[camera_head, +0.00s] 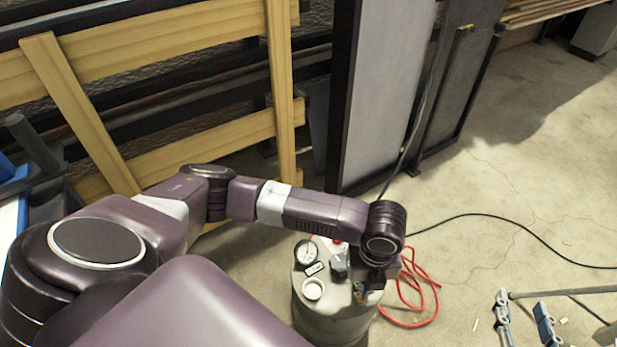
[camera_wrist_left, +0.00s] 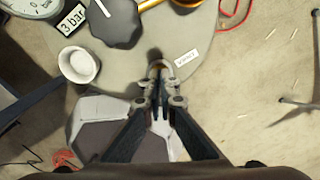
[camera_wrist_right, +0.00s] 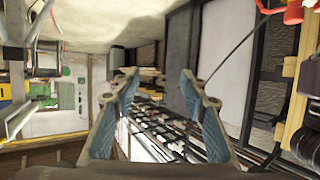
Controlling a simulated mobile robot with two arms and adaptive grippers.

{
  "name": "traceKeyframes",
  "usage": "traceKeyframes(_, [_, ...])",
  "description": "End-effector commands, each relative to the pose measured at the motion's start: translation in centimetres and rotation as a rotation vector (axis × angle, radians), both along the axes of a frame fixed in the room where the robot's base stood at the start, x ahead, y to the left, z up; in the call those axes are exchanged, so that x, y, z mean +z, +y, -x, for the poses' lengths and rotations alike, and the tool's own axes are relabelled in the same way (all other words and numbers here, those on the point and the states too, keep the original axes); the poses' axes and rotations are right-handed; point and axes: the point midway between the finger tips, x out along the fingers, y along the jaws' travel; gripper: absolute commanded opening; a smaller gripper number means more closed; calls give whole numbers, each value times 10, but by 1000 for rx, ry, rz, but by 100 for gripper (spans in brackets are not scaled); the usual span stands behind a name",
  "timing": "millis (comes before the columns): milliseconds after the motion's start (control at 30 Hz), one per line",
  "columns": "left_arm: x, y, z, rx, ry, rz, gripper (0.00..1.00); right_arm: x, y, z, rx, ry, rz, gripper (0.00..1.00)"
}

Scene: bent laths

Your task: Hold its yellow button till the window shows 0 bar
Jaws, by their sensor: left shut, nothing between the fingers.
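A grey tank (camera_head: 330,318) stands on the floor in the head view. Its top carries a round gauge (camera_head: 306,252), a black knob (camera_wrist_left: 112,22) and a white cup-like fitting (camera_wrist_left: 79,65). The small window (camera_wrist_left: 72,20) reads "3 bar" in the left wrist view. My left gripper (camera_wrist_left: 160,72) is shut and empty, its tips pointing down at the tank top beside the "VENT" label (camera_wrist_left: 187,58). I see no yellow button; the tips may cover it. Whether they touch the top, I cannot tell. My right gripper (camera_wrist_right: 160,88) is open and empty, away from the tank.
A red hose (camera_head: 412,290) lies coiled right of the tank, and a black cable (camera_head: 500,222) crosses the floor. A wooden rack (camera_head: 180,120) and upright panels (camera_head: 385,90) stand behind. A grey rod (camera_head: 565,292) is at lower right. Floor at right is mostly clear.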

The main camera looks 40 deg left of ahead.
Motion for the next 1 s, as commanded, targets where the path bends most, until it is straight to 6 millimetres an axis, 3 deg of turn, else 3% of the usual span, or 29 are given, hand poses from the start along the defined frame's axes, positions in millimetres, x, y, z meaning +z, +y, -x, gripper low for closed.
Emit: traceKeyframes(1000, [-10,0,1,-1,1,1,0,9,3,-4,4,-48,-13,40])
